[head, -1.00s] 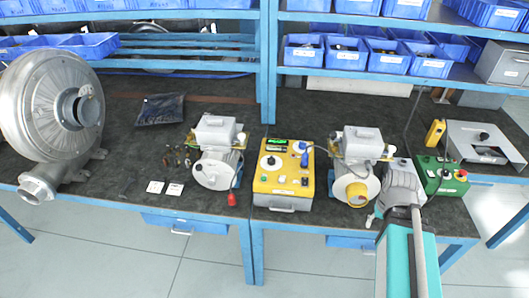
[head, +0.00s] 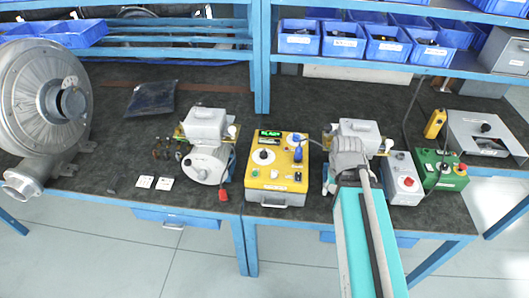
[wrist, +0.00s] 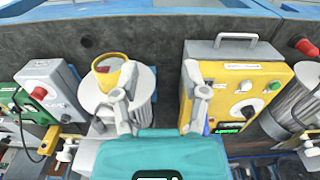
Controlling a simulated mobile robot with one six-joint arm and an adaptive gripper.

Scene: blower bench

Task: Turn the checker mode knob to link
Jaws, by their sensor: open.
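The yellow checker box (head: 277,194) stands at the front middle of the bench, with a lit green display, a large white dial (head: 264,156) and several smaller controls on top. In the wrist view the checker (wrist: 228,75) appears on the right, its handle at the top, and its white dial (wrist: 246,112) is partly visible. The labels are too small to read, so I cannot tell which control is the mode knob. In the head view my arm hides the fingers.
A blower unit with a yellow-ringed port (wrist: 111,70) is just left of my gripper in the wrist view. Another blower unit (head: 208,163) stands left of the checker. A grey box with a red button (head: 404,180) and a green box (head: 440,170) stand to the right.

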